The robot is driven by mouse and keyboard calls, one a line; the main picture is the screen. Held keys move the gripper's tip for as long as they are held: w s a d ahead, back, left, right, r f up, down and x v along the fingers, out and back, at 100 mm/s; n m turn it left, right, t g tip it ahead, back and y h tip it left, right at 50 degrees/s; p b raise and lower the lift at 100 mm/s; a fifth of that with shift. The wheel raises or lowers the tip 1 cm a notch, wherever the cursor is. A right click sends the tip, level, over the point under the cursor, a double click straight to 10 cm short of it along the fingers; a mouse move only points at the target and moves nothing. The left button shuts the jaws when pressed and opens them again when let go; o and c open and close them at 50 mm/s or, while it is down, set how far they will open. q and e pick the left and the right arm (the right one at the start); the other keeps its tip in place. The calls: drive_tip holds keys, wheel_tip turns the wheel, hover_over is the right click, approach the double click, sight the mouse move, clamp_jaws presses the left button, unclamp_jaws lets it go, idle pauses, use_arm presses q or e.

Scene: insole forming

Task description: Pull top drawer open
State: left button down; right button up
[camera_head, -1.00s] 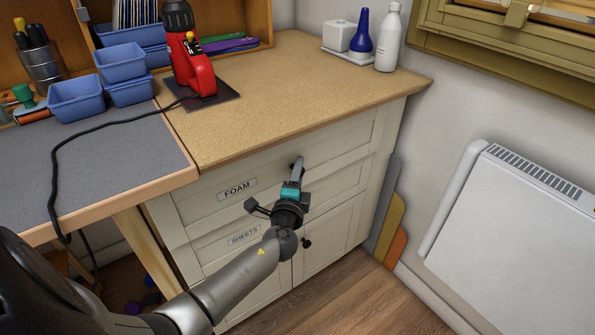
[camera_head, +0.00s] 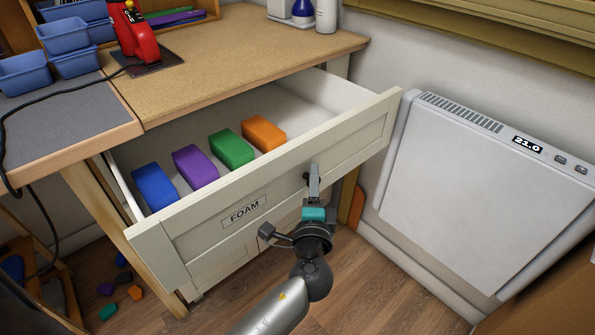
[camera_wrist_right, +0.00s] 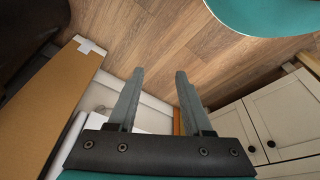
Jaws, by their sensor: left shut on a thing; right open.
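The top drawer (camera_head: 350,142), white with a FOAM label, is pulled well out from under the cork-topped bench. Inside it lie a blue block (camera_head: 155,186), a purple block (camera_head: 195,165), a green block (camera_head: 231,149) and an orange block (camera_head: 263,133). My left gripper (camera_head: 313,180) is at the drawer front, right of the label, shut on the drawer's dark knob, which is mostly hidden behind the fingers. My right gripper (camera_wrist_right: 160,88) shows in the right wrist view, open and empty, above the wood floor.
A white heater (camera_head: 480,190) stands against the wall right of the drawer. A red tool (camera_head: 132,35) and blue bins (camera_head: 65,40) are on the bench. Foam scraps (camera_head: 107,290) lie on the floor at lower left. In the right wrist view, white cabinet doors (camera_wrist_right: 285,115) are at right.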

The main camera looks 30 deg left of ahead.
use_arm(q)
drive_tip(key=shift+s+d+b, duration=0.15)
drive_tip(key=shift+s+d, duration=0.2)
drive_tip(key=shift+d, duration=0.4)
drive_tip(key=shift+s+d+b, duration=0.1)
drive_tip(key=shift+s+d, duration=0.2)
drive_tip(key=shift+d, duration=0.5)
drive_tip(key=shift+s+d+b, duration=0.15)
drive_tip(key=shift+s+d, duration=0.2)
drive_tip(key=shift+d, duration=0.4)
use_arm(e)
drive_tip(key=shift+w+r, duration=0.2)
drive_tip(key=shift+r, duration=0.35)
drive_tip(key=shift+w+r, duration=0.2)
drive_tip(key=shift+r, duration=0.3)
use_arm(q)
drive_tip(key=c, duration=0.5)
unclamp_jaws()
